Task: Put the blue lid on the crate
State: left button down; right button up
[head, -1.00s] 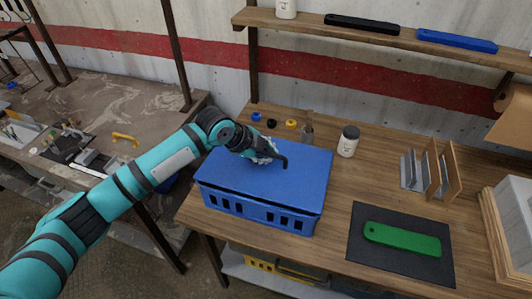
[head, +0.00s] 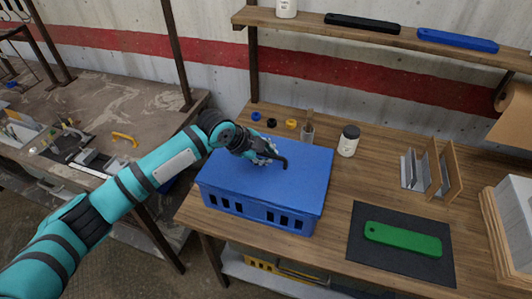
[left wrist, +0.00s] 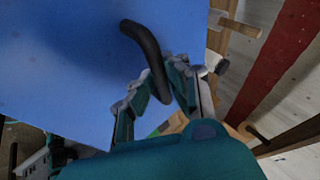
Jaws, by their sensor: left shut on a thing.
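The blue lid (head: 235,182) is over the top of the blue crate (head: 258,213) at the left end of the wooden bench. Its edges roughly line up with the crate's walls. From this angle I cannot tell whether it is fully seated. My left gripper (head: 270,154) is over the lid, shut on its black bent handle (head: 284,163). In the left wrist view, the handle (left wrist: 145,45) rises from the lid (left wrist: 60,60) between the fingers (left wrist: 158,88). The crate's inside is hidden. My right gripper is not in view.
Behind the lid stand a cup with brushes (head: 307,133) and a white jar with a dark cap (head: 348,141). To the right are a dark mat (head: 365,262) with a green bar (head: 402,239) and an upright rack (head: 430,172). A shelf (head: 390,37) hangs above.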

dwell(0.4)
pick_arm(q)
jog(key=c, duration=1.3)
grip_release()
jog(key=shift+f, duration=0.1)
jog(key=shift+a, duration=0.1)
